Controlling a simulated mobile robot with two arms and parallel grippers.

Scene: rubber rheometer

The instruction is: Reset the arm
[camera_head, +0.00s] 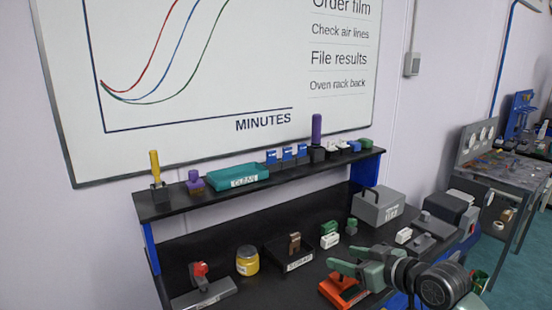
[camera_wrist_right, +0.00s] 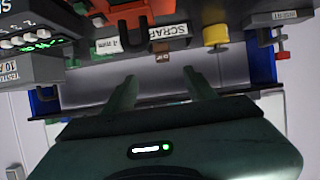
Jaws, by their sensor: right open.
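My right gripper (camera_head: 350,260) reaches in from the lower right in the head view. Its green fingers are apart, with nothing seen between them, above the bench near an orange-red tool (camera_head: 343,290). In the right wrist view the open fingers (camera_wrist_right: 160,85) point towards the bench, with the black SCRAP tray (camera_wrist_right: 172,31) beyond them. The SCRAP tray (camera_head: 299,263) also shows in the head view, left of the gripper, with a brown piece in it. My left gripper is not in view.
The bench holds a yellow jar (camera_head: 247,260), green and white blocks (camera_head: 329,235) and a grey box (camera_head: 378,206). A raised shelf (camera_head: 225,197) runs behind, with a teal tray (camera_head: 238,176) and a purple cylinder (camera_head: 316,130). A whiteboard hangs behind.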

